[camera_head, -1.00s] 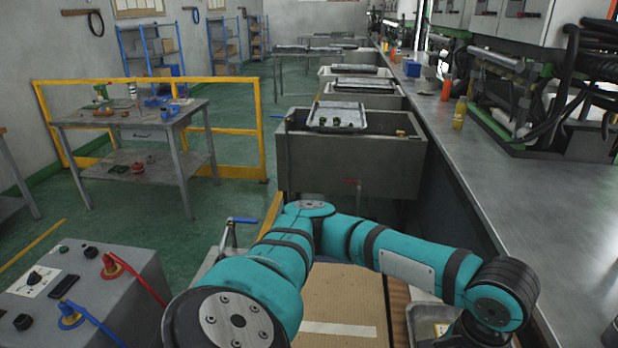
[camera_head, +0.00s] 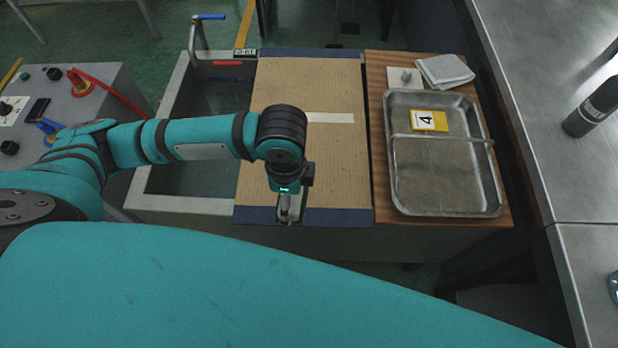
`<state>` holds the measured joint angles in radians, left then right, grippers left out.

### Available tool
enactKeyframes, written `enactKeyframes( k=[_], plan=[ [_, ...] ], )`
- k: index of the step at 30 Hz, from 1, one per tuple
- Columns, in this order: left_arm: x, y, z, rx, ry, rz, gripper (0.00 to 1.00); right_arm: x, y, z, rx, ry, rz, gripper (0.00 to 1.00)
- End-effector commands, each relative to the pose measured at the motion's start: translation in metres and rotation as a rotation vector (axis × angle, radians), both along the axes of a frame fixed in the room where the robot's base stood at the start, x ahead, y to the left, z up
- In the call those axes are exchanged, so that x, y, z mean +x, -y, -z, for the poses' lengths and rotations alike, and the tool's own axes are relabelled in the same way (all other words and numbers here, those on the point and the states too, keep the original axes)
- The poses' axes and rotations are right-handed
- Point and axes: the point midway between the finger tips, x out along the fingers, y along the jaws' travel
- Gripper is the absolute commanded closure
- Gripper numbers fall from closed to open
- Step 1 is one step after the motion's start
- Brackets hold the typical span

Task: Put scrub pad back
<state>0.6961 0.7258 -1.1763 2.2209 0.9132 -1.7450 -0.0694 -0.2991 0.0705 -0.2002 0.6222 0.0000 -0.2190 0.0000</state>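A light grey folded pad or cloth (camera_head: 444,70) lies at the back right of the wooden board, behind the metal tray. Left of it is a small white square (camera_head: 397,84) with a little grey lump on it. I cannot tell for sure which of these is the scrub pad. My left gripper (camera_head: 290,212) points down over the front edge of the brown corrugated mat, well to the left and front of both. It is seen from above and its fingers are mostly hidden, so its opening is unclear. My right gripper is out of view.
A metal tray (camera_head: 445,190) with a yellow "4" tag (camera_head: 429,120) and a cross bar sits on the wooden board (camera_head: 378,150). The brown mat (camera_head: 330,85) lies beside a water basin (camera_head: 156,203) with a blue-handled tap.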

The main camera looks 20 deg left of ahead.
Motion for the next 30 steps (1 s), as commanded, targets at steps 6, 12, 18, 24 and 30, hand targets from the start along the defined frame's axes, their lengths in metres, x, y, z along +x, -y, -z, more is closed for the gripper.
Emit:
enactKeyframes(
  k=[6, 12, 18, 24, 30],
  plan=[
    [-0.027, 0.022, 0.052, -0.007, 0.003, 0.489, 0.4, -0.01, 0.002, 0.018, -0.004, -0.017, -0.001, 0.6],
    [-0.033, 0.03, 0.066, -0.006, 0.013, 0.683, 0.4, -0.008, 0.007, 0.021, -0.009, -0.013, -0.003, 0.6],
    [0.003, 0.024, 0.069, -0.003, 0.016, 0.7, 0.4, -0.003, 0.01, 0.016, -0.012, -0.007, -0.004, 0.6],
    [0.057, 0.016, 0.073, -0.004, 0.015, 0.699, 0.4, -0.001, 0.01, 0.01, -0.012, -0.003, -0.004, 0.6],
    [0.1, 0.009, 0.078, -0.005, 0.014, 0.7, 0.4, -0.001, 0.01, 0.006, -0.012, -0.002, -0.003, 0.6]
  ],
)
